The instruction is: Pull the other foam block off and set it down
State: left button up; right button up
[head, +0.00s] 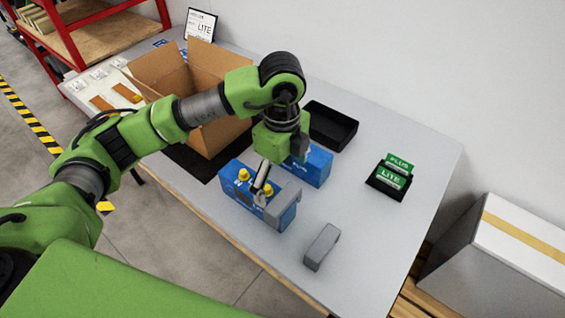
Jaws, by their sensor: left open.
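A blue analyser (234,192) with yellow knobs stands on the table. A grey foam block (285,204) sits on its right end. A second grey foam block (322,247) lies loose on the table, to the right and nearer the front edge. My left gripper (261,190) is open, pointing down just above the analyser between the knobs, left of the fitted foam block. I cannot tell whether a finger touches anything. My left wrist hides part of the area behind the analyser. My right gripper is not in view.
An open cardboard box (165,72) stands behind my left arm. Another blue unit (318,166) is behind the analyser, with a black tray (331,125) beyond. A black holder with green PLUS and LITE cards (391,178) stands at right. The table (375,240) is clear at front right.

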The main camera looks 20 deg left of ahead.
aim_at(282, 197)
pick_arm(q)
notch_tip(282, 197, down, 9)
jog(key=shift+f+p, duration=0.2)
jog(key=shift+p, duration=0.65)
jog(key=c, duration=1.2)
jog(key=shift+r+p, duration=0.3)
jog(key=shift+r, duration=0.2)
jog(key=shift+r+p, duration=2.25)
jog(key=shift+r, duration=1.15)
